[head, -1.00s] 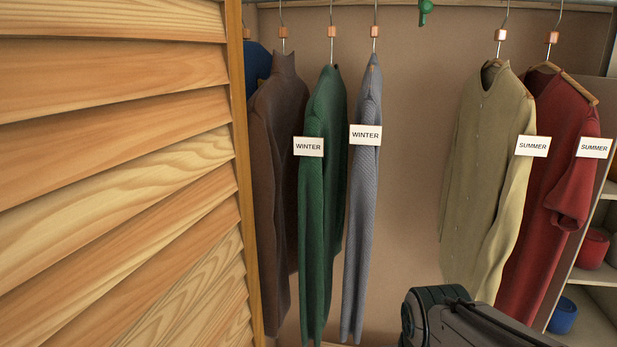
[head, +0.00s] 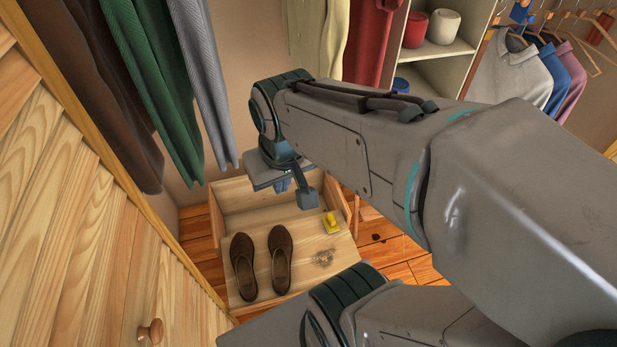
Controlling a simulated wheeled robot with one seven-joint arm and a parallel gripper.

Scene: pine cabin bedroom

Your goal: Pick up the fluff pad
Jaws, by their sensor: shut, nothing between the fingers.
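A pair of brown shoes (head: 262,262) stands on the bench (head: 305,283). Hanging clothes (head: 160,80) are at upper left. A slatted door (head: 70,240) borders the left. Shelves with pots (head: 443,27) stand behind my arm. More shirts (head: 510,75) hang at upper right.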

